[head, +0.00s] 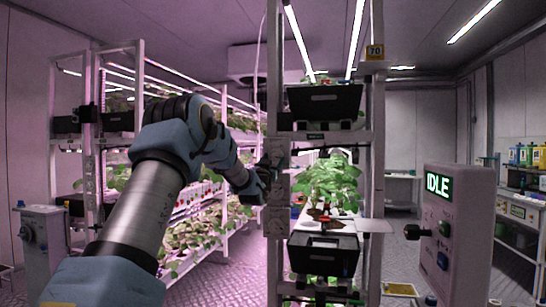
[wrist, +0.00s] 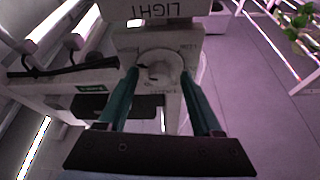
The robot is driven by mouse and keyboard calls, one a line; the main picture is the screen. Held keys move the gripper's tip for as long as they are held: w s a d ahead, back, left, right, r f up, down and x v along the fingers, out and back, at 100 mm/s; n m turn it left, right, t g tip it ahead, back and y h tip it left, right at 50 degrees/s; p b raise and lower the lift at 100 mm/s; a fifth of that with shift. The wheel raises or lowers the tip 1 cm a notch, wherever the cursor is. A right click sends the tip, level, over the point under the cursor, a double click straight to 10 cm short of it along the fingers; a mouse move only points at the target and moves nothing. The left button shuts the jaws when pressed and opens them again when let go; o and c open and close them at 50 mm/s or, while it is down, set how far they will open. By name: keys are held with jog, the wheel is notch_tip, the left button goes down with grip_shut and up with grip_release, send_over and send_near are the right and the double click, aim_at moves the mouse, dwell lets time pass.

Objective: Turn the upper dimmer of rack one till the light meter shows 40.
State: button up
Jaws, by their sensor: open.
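A pale round dimmer knob (wrist: 160,68) is in the upper middle of the wrist view, on a whitish plate below an upside-down label reading LIGHT (wrist: 166,9). My gripper (wrist: 160,76) is open, its two teal fingers to the left and right of the knob. Gaps show beside the knob; I cannot tell whether either finger touches it. In the head view my gripper (head: 268,178) is dark and small against the front post (head: 278,100) of the middle rack. The arm and gripper hide the knob there.
The middle rack holds black bins (head: 325,102) and leafy plants (head: 333,182). A control box (head: 458,230) showing IDLE stands at right, with knobs and buttons. Another plant rack (head: 95,130) and a grey box (head: 42,235) are at left. Black cables (wrist: 65,67) run beside the knob plate.

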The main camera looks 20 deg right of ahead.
jog(key=shift+c, duration=0.4)
grip_shut()
